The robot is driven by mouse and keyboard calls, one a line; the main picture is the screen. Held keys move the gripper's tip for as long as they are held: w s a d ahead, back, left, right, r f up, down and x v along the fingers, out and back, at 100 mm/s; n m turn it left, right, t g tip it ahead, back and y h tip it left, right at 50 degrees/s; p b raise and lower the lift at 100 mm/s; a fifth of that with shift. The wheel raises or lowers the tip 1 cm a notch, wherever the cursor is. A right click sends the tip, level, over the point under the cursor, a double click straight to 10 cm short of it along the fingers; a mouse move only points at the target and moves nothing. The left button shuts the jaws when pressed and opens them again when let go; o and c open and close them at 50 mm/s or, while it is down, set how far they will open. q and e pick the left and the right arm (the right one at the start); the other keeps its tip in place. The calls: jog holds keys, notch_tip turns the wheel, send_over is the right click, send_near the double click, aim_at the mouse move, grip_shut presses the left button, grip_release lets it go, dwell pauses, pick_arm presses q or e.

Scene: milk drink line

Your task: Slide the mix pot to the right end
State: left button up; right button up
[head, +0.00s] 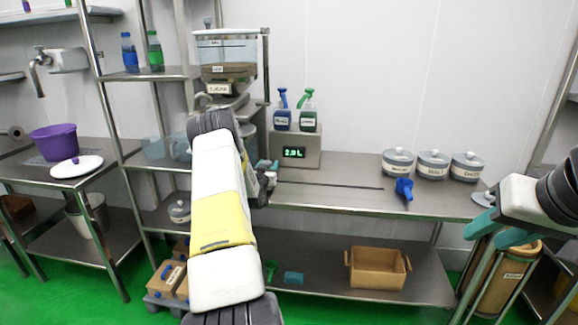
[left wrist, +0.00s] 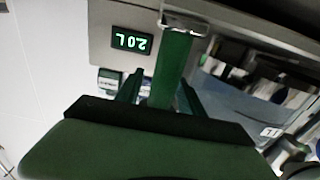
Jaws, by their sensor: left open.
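The mix pot is mostly hidden behind my left arm in the head view. A grey rounded side (head: 251,141) beneath the dispenser may be part of it. My left gripper (head: 266,180) is at the left part of the steel table, in front of the display box. In the left wrist view my left gripper (left wrist: 160,90) is open, its dark green fingers on either side of a green bar (left wrist: 175,62) with a metal bracket. The bar looks like a handle; contact cannot be told. My right arm's teal end (head: 484,226) is at the right table end; its jaw state is unclear.
A dark slot line (head: 330,185) runs along the table (head: 345,199). A blue scoop-like thing (head: 404,188) lies near its right end. Several labelled canisters (head: 433,165) stand at the back right. The display box (head: 309,162) reads 2.0 L and carries two bottles.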

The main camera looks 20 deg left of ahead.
pick_arm(q)
grip_shut()
dwell(1.3)
